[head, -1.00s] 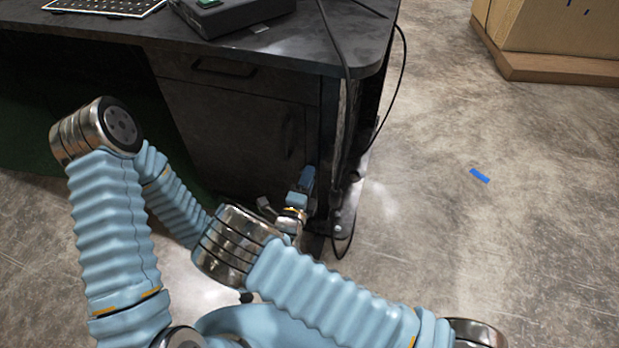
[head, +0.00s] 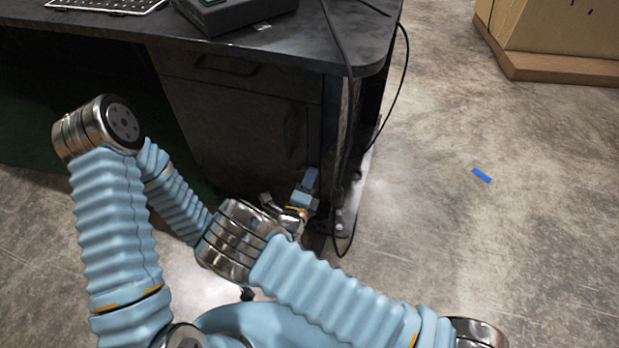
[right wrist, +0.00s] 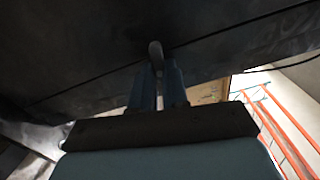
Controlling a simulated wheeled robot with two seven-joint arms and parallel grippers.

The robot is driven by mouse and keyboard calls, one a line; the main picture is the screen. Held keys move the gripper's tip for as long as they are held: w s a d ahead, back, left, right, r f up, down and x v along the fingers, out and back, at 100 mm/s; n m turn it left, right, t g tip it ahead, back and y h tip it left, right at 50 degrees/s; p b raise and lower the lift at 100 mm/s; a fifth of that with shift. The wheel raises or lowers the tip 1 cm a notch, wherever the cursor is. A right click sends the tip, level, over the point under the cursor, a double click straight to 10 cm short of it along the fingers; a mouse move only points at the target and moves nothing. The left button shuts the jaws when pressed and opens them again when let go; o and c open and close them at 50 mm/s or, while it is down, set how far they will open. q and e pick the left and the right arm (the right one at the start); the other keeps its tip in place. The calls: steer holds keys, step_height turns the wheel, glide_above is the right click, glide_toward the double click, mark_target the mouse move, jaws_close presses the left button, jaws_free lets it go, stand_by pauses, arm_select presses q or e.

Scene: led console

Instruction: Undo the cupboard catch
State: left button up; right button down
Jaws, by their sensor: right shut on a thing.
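The dark cupboard door (head: 240,130) is under the desk top, below a drawer (head: 225,65). It looks closed in the head view. My right gripper (head: 309,182) is low at the door's right side, close to the cupboard front. In the right wrist view my right gripper (right wrist: 157,80) has its blue fingers close together around a small rounded grey piece (right wrist: 155,52), which appears to be the catch. The fingers are shut on it. The catch cannot be made out in the head view.
The black desk top (head: 300,42) overhangs the cupboard and carries a dark box (head: 235,12). A black cable (head: 398,100) hangs down the desk's right side near my right gripper. A large carton (head: 560,30) stands far right. The floor between is clear apart from blue tape (head: 481,175).

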steer(key=shift+f+m+b, duration=0.15)
steer(key=shift+m+b, duration=1.55)
steer(key=shift+m, duration=6.1)
steer(key=c, duration=1.1)
jaws_free()
steer(key=shift+c, duration=0.2)
steer(key=shift+s, duration=0.1)
